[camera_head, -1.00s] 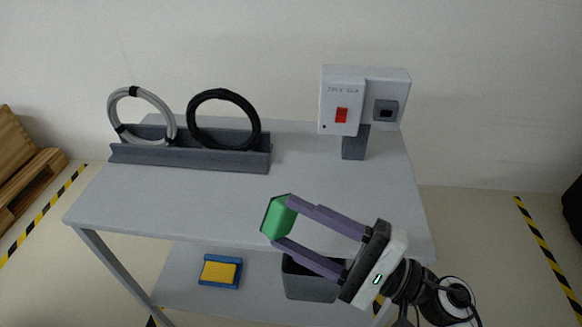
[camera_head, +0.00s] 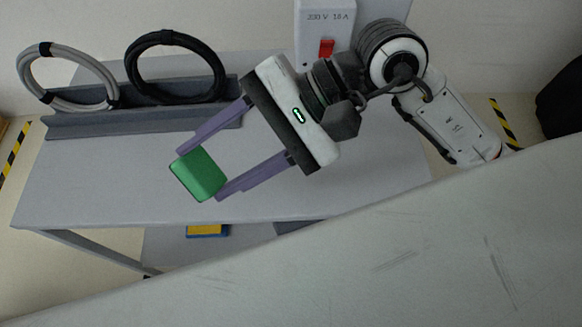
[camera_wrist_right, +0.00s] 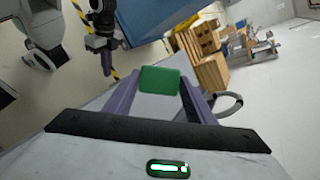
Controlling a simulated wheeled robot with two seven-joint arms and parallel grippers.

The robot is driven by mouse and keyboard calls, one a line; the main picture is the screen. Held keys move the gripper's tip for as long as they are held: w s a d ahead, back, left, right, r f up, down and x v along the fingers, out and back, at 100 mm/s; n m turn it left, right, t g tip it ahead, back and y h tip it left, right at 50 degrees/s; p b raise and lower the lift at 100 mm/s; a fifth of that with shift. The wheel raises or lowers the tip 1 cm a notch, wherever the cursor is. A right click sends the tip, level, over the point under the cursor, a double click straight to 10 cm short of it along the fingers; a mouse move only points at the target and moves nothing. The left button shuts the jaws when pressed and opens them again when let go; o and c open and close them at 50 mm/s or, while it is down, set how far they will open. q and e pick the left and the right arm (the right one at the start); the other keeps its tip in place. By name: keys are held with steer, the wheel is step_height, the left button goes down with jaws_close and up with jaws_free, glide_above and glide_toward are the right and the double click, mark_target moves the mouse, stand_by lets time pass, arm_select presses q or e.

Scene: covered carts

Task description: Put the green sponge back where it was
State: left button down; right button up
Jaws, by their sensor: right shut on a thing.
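The green sponge (camera_head: 194,178) is held between the fingertips of my right gripper (camera_head: 200,173). It is tilted and appears over the front part of the grey cart top (camera_head: 95,165); its height above it is hard to tell. The sponge (camera_wrist_right: 160,80) also shows between the purple fingers in the right wrist view.
A rack (camera_head: 140,118) holds a grey cable ring (camera_head: 30,75) and a black one (camera_head: 160,37). A white box with a red switch (camera_head: 326,47) stands behind my right arm. A large grey slanting surface (camera_head: 400,260) fills the foreground. A dark bin (camera_head: 290,226) is mostly hidden.

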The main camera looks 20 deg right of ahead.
steer(key=w+d+f+m+h, duration=0.1)
steer(key=w+d+m+h, duration=0.1)
steer(key=d+m+h, duration=0.3)
steer(key=w+d+f+m+h, duration=0.2)
steer(key=d+m, duration=0.5)
step_height(320, 180, down, 5)
steer(key=shift+d+p, duration=0.15)
steer(key=shift+p, duration=0.2)
steer(key=shift+w+f, duration=0.1)
steer(key=shift+f, duration=2.15)
steer(key=o, duration=1.4)
steer(key=shift+c, duration=0.2)
steer(key=shift+r, duration=0.1)
steer(key=v, duration=1.1)
steer(key=shift+s+r, duration=0.25)
steer(key=shift+r, duration=0.15)
